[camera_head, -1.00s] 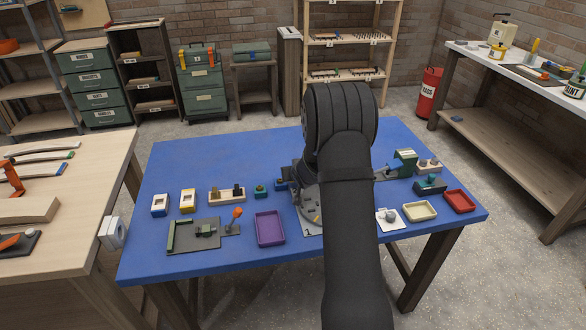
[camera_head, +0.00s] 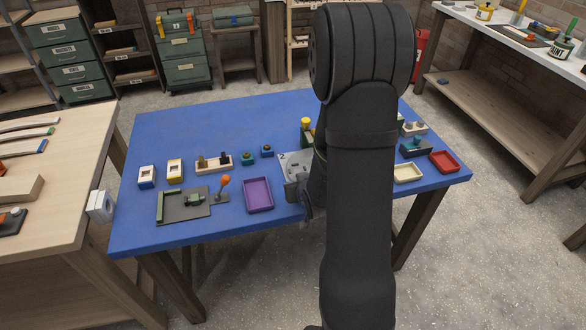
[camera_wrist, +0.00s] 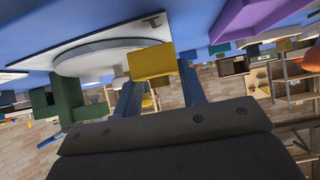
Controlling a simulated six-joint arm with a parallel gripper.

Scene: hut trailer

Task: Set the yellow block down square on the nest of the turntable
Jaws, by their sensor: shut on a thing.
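The yellow block (camera_wrist: 152,63) is between the fingertips of my gripper (camera_wrist: 157,80) in the wrist view, which looks upside down. My gripper is shut on it. The pale round disc of the turntable (camera_wrist: 95,60) lies beside and partly behind the block in that view. Whether block and disc touch, I cannot tell. The nest is not clearly visible. In the head view, part of a grey plate (camera_head: 290,160) marked 2 shows left of my arm. My arm hides the yellow block there.
A purple tray (camera_head: 258,194) lies just left of my arm on the blue table (camera_head: 235,125). A green part with a yellow top (camera_head: 306,122) stands behind the plate. Cream (camera_head: 407,173) and red (camera_head: 444,161) trays lie to the right. A fixture with an orange-knobbed lever (camera_head: 225,181) is further left.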

